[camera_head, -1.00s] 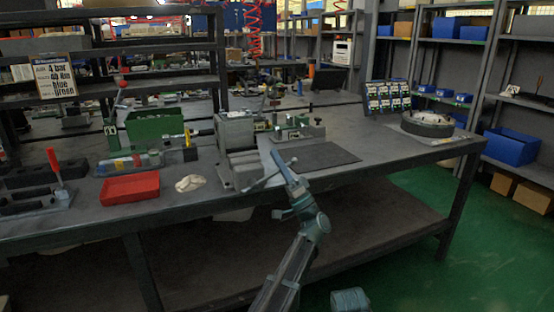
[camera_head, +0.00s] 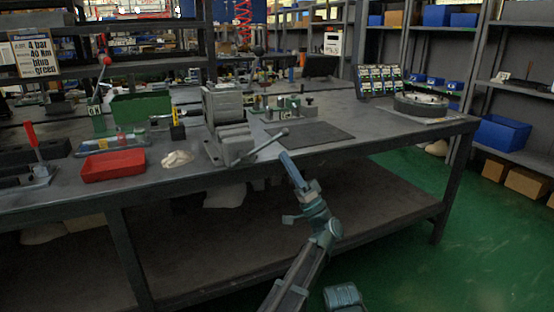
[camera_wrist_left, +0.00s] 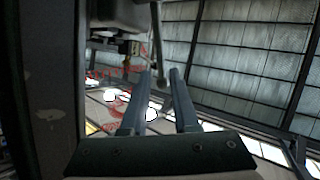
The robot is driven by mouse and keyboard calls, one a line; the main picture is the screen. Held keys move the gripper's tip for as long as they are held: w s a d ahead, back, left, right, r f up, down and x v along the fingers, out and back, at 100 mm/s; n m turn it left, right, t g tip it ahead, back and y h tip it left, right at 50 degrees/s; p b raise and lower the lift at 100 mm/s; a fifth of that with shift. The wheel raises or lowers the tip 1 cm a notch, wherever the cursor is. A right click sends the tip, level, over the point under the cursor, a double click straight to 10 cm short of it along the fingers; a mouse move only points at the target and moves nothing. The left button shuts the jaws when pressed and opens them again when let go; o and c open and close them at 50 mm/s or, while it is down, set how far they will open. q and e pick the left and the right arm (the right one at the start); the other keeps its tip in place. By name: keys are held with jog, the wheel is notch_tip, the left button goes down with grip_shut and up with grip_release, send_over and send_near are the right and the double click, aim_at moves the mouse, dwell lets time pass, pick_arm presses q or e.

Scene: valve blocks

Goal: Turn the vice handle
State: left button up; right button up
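The grey vice (camera_head: 226,122) stands at the table's front edge in the head view. Its handle (camera_head: 262,146), a thin bar with a knob at its upper right end, slants up to the right from the vice's front. My left gripper (camera_head: 286,160) is just below and to the right of the handle's upper end. The left wrist view shows its two fingers (camera_wrist_left: 159,85) spread apart, with the handle bar (camera_wrist_left: 157,40) seen in the gap between them. I cannot tell whether it touches them. The vice's underside (camera_wrist_left: 115,12) shows at the top. My right gripper is not in view.
A red tray (camera_head: 113,165) and a pale crumpled thing (camera_head: 177,158) lie left of the vice. A dark mat (camera_head: 312,134) lies right of it. A round grey part (camera_head: 420,104) stands at the table's right end.

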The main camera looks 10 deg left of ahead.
pick_arm(q)
jog(key=shift+b+v, duration=1)
jog(key=shift+v, duration=0.9)
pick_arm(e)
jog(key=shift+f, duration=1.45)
